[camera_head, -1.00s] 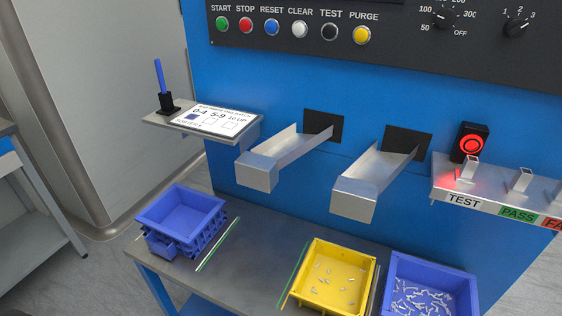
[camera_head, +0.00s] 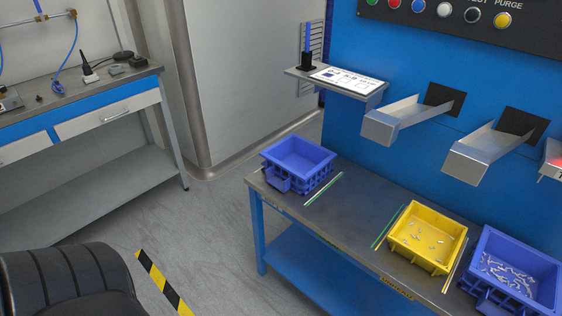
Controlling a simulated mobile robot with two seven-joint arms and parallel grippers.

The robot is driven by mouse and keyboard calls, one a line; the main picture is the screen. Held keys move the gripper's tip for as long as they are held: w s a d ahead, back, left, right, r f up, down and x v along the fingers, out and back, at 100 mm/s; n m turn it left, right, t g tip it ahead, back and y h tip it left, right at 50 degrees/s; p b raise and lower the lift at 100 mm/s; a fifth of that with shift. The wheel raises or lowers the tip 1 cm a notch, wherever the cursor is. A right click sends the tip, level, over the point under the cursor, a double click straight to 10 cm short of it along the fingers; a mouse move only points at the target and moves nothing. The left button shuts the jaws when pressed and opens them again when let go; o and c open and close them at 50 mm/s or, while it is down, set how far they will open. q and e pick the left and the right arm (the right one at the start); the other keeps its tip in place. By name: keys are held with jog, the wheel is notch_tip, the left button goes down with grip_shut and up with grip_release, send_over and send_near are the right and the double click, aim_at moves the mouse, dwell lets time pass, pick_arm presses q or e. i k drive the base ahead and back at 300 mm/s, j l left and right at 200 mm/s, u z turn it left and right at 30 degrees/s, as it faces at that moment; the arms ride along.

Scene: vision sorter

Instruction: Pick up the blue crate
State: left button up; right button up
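Two blue crates show in the head view. One blue crate (camera_head: 298,163) stands at the left end of the low metal table (camera_head: 343,212) and looks empty inside. The other blue crate (camera_head: 513,272) stands at the right, partly cut off by the picture edge, and holds many small metal parts. Neither of my grippers is in view.
A yellow crate (camera_head: 428,237) with small parts stands between the blue crates. Two metal chutes (camera_head: 398,116) (camera_head: 492,146) jut out above the table. A workbench (camera_head: 83,113) stands at the left. A black padded seat (camera_head: 68,281) is at lower left. Grey floor between is open.

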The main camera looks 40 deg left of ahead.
aim_at(296, 163)
jog(key=u, duration=1.35)
